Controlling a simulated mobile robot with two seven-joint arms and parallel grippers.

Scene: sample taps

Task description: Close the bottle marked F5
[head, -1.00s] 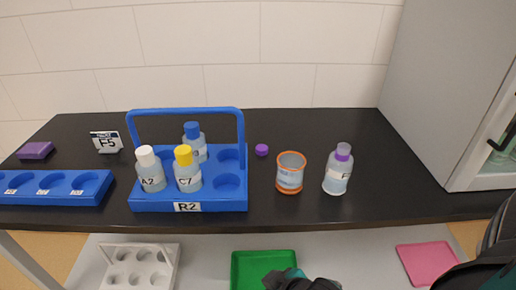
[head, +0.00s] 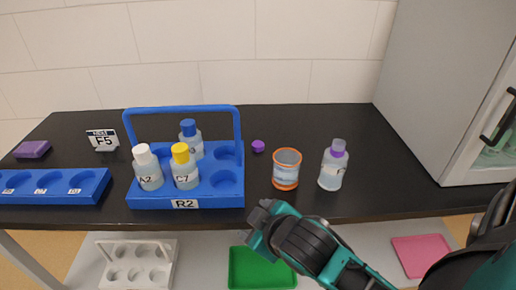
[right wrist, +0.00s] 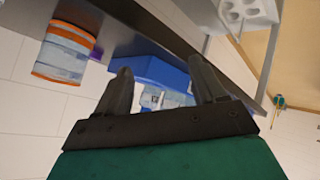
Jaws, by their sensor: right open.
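A clear bottle (head: 333,168) with a purple ring at its neck stands upright on the right of the black counter; its label is partly turned away and hard to read. A small purple cap (head: 258,146) lies on the counter, behind and left of an orange-rimmed cup. The F5 sign (head: 103,140) stands at the back left. My right gripper (head: 260,226) is in front of the counter's front edge, apart from the bottle and cap. In the right wrist view its two fingers (right wrist: 162,88) are spread and empty. My left gripper is out of view.
The orange-rimmed cup (head: 286,182) stands left of the bottle. The blue R2 rack (head: 215,201) holds several capped bottles. A blue tray (head: 92,190) and a purple block (head: 32,149) are at left. A grey cabinet (head: 435,100) bounds the right. A green tray (head: 240,280) lies below.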

